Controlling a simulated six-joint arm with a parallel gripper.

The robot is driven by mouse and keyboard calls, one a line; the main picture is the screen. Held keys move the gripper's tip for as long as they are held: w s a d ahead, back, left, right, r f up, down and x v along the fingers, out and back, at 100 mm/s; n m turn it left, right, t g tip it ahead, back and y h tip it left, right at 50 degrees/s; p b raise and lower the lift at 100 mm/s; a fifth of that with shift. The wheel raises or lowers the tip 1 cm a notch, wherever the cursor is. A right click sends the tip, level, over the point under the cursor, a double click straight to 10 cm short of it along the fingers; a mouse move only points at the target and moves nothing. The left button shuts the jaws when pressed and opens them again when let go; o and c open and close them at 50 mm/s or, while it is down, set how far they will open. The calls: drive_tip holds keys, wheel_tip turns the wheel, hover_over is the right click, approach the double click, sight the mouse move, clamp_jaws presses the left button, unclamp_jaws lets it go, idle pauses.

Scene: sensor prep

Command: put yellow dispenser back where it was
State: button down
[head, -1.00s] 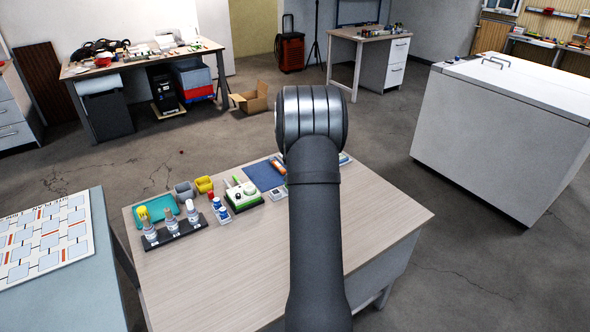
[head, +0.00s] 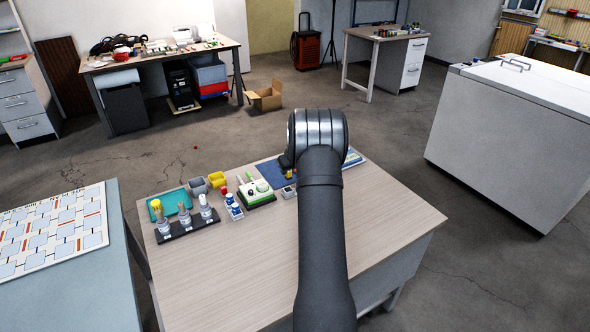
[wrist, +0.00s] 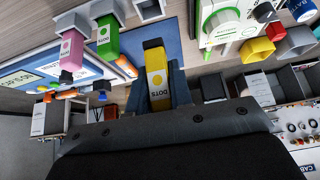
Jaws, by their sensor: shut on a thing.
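In the wrist view the yellow dispenser (wrist: 157,78), labelled DOTS, stands between the two dark fingers of my gripper (wrist: 160,88), which is shut on it. A blue mat (wrist: 184,45) shows behind it. A pink dispenser (wrist: 72,48) and a green dispenser (wrist: 107,38) are to the left, each at a grey holder. Another grey holder (wrist: 150,10) at the top edge looks empty and is apart from the yellow dispenser. In the head view my arm hides most of the gripper, over the blue mat (head: 268,172) at the table's back.
A white-and-green device (head: 257,193) stands left of the mat. Grey and yellow cups (head: 217,180), small bottles (head: 234,208), a teal tray (head: 172,202) and a dark bottle rack (head: 188,228) lie farther left. The table front (head: 240,270) is clear.

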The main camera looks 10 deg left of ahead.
drive_tip(key=shift+a+f, duration=0.1)
drive_tip(key=shift+f, duration=3.3)
drive_tip(key=shift+f, duration=0.25)
drive_tip(key=shift+f, duration=0.3)
